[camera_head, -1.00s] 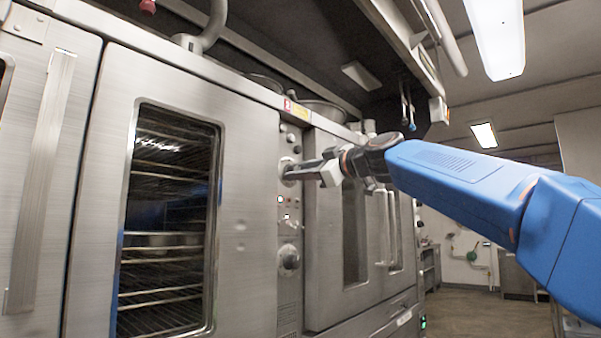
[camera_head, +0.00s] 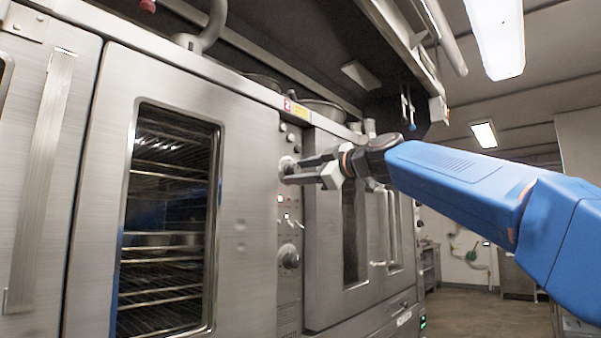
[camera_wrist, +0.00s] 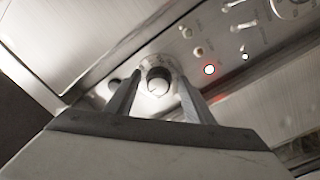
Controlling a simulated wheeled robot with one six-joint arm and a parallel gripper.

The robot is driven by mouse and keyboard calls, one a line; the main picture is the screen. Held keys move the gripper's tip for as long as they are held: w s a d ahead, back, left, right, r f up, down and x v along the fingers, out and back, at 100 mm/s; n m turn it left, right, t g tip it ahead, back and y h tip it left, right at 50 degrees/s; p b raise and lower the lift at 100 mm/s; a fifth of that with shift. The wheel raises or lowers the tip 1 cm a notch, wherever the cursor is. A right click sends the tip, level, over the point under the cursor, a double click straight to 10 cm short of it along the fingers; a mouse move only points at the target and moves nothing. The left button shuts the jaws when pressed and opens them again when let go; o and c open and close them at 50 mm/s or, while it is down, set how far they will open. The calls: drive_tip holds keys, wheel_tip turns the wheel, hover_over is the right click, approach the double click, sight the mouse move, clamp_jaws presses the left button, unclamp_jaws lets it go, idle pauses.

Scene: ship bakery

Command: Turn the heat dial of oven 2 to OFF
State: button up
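Oven 2 is a steel oven with a glass door (camera_head: 240,130); a small pink tag marked 2 (camera_head: 287,104) sits at the top of its narrow control panel (camera_head: 290,250). Its upper round dial (camera_head: 286,165) is at my fingertips and partly hidden by them in the head view. In the wrist view the dial (camera_wrist: 158,84) shows as a round knob in a dark ring, between my two fingers. My gripper (camera_head: 290,171) is open, with a finger on each side of the dial and apparent gaps beside it. I cannot read the dial's setting.
Below the dial are a lit red-ringed lamp (camera_wrist: 209,70), small switches (camera_head: 290,217) and a lower knob (camera_head: 289,256). Another oven door with a handle (camera_head: 384,230) stands to the right. Open floor (camera_head: 465,310) lies at lower right.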

drive_tip(key=v, duration=1.7)
drive_tip(key=shift+s+d, duration=0.2)
drive_tip(key=shift+f, duration=0.1)
drive_tip(key=s+d+f+m+g+h, duration=0.1)
drive_tip(key=s+d+f+m+h, duration=0.2)
drive_tip(key=f, duration=0.9)
drive_tip(key=s+d+f+m+g+h, duration=0.15)
drive_tip(key=s+f+m, duration=0.25)
drive_tip(key=f, duration=0.7)
drive_tip(key=s+d+f+m+g+h, duration=0.1)
drive_tip(key=s+d+f+m+h, duration=0.25)
drive_tip(key=f, duration=0.85)
drive_tip(key=s+d+f+m+g+h, duration=0.1)
drive_tip(key=s+d+f+m+h, duration=0.1)
drive_tip(key=s+f, duration=0.4)
drive_tip(key=s+d+f+m+g+h, duration=0.1)
drive_tip(key=s+d+f, duration=0.4)
drive_tip(key=f, duration=0.9)
drive_tip(key=s+d+f+m+g+h, duration=0.1)
drive_tip(key=s+d+f+m+h, duration=0.2)
drive_tip(key=s+f, duration=0.4)
wheel_tip(320, 180, down, 4)
drive_tip(key=d+m, duration=0.1)
drive_tip(key=m, duration=0.1)
drive_tip(key=shift+s+d+r+m, duration=0.15)
drive_tip(key=shift+s+r+m, duration=0.1)
drive_tip(key=shift+m, duration=0.1)
